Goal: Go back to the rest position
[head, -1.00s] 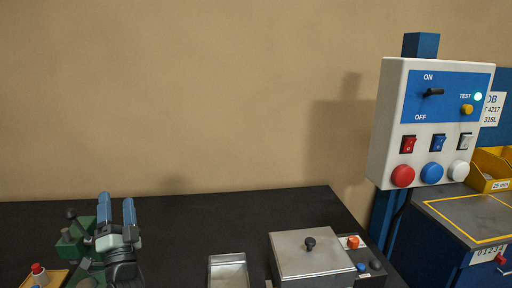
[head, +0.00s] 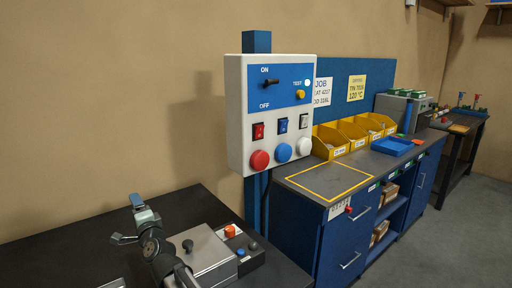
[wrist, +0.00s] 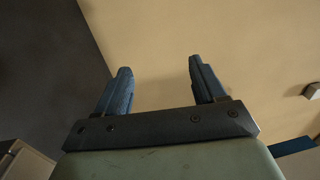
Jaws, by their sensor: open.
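My gripper (wrist: 160,80) is open in the wrist view. Its two blue fingers stand apart with nothing between them, and the tan wall shows behind. In the head view my arm rises from the bottom edge at the lower left, with my gripper (head: 137,217) at its upper end, above the black table (head: 68,237). The finger gap cannot be made out there.
A lidded metal box (head: 207,256) and a small button box (head: 240,247) stand just right of my arm. A white control panel (head: 270,115) on a blue post rises behind them. A blue workbench (head: 300,232) with yellow bins (head: 331,141) stands to the right.

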